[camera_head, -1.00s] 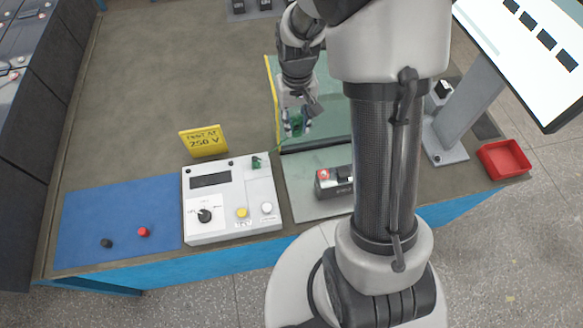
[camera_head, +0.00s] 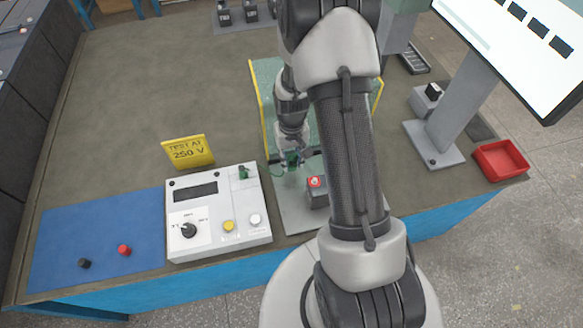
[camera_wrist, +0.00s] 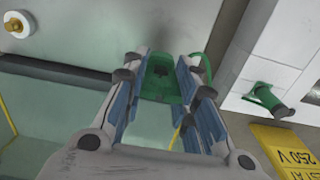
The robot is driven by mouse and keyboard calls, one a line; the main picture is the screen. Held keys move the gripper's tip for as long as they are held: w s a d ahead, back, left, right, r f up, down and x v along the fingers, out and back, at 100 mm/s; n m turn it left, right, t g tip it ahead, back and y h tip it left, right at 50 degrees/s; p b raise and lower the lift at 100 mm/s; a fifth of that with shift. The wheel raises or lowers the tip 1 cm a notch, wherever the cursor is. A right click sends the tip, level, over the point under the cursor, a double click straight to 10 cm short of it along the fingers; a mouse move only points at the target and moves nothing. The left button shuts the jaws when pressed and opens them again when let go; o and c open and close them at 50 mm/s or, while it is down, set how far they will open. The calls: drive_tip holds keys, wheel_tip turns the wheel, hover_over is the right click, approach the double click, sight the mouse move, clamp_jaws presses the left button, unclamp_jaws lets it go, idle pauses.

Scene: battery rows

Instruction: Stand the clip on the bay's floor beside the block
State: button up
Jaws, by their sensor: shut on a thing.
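My gripper (camera_head: 291,158) is shut on the green clip (camera_head: 292,160), low over the bay's grey floor (camera_head: 294,212). In the wrist view the clip (camera_wrist: 162,78) sits between the two blue-padded fingers of my gripper (camera_wrist: 160,85), and a green cable curves off its side. I cannot tell whether the clip touches the floor. The block (camera_head: 317,195) is dark with a red terminal on top and stands just right of and nearer than the clip. My arm hides the block's right part.
The white tester (camera_head: 218,215) with another green clip (camera_head: 243,172) stands close left of the bay. A yellow "TEST AT 250 V" sign (camera_head: 188,152) is behind it. A greenish clear panel with yellow edges (camera_head: 258,95) stands behind the bay. A red tray (camera_head: 501,160) lies far right.

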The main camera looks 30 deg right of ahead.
sight(291, 166)
drive_tip(key=shift+f+b, duration=0.65)
drive_tip(key=shift+f, duration=1.45)
drive_tip(key=shift+f, duration=0.1)
drive_tip(key=o, duration=1.1)
